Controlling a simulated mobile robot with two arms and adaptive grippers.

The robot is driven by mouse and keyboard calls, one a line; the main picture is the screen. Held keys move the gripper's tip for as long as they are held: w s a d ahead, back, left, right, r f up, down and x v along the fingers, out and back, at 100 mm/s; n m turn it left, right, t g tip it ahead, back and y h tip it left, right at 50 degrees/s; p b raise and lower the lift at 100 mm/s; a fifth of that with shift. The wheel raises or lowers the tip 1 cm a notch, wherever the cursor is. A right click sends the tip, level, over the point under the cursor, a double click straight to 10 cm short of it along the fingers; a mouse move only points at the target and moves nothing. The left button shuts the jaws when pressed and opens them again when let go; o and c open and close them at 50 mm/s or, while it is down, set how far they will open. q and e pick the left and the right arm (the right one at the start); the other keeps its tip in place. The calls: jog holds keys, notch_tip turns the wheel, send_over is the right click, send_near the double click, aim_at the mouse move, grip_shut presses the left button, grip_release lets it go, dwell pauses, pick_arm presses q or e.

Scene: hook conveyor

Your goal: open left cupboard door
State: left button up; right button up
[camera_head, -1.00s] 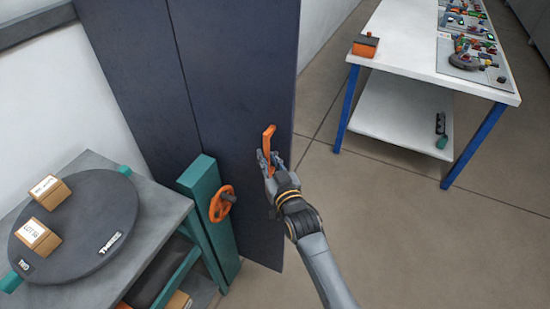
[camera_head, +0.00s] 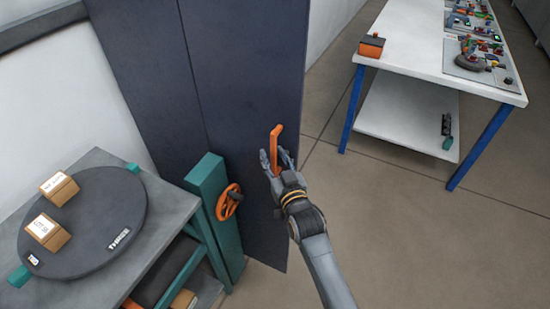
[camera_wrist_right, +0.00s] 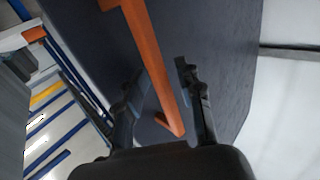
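The dark blue-grey cupboard (camera_head: 160,75) stands at the upper middle of the head view, its two door panels upright and seemingly closed. An orange bar handle (camera_head: 277,135) sits on the right-hand panel. The handle also crosses the right wrist view (camera_wrist_right: 155,55). My right gripper (camera_head: 275,158) is at the lower part of this handle, one finger on each side. In the right wrist view the gripper (camera_wrist_right: 160,80) is open, with a gap between the handle and the right-hand finger. My left gripper is not in view.
A teal post with an orange handwheel (camera_head: 229,202) stands close left of the handle. A grey table with a dark turntable (camera_head: 110,205) and two boxes is at the left. A white workbench (camera_head: 405,55) stands at the upper right. The floor between is clear.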

jog(key=v, duration=1.2)
jog(key=s+d+f+g+h, duration=0.1)
jog(key=s+d+f+g, duration=0.2)
jog(key=f, duration=0.9)
jog(key=s+d+f+g, duration=0.15)
jog(key=s+f, duration=0.35)
jog(key=f, duration=0.6)
jog(key=s+d+f+g+h, duration=0.1)
jog(key=s+f+g, duration=0.3)
jog(key=f, duration=0.8)
jog(key=s+d+f+g+h, duration=0.1)
jog(key=s+d+f, duration=0.3)
jog(key=s, duration=0.6)
jog(key=s+d+f+g+h+b, duration=0.1)
jog(key=s+d+f+g, duration=0.3)
jog(key=s+f, duration=0.4)
jog(key=s+d+f+g+h, duration=0.1)
jog(key=s+d+f+g, duration=0.2)
jog(key=s+f, duration=0.4)
jog(key=s+d, duration=0.1)
jog(key=s, duration=0.4)
jog(key=shift+s+d+m+b, duration=0.25)
jog(key=shift+m+b, duration=0.1)
jog(key=shift+m, duration=0.05)
jog(key=shift+w+a, duration=0.1)
jog(key=shift+w, duration=0.05)
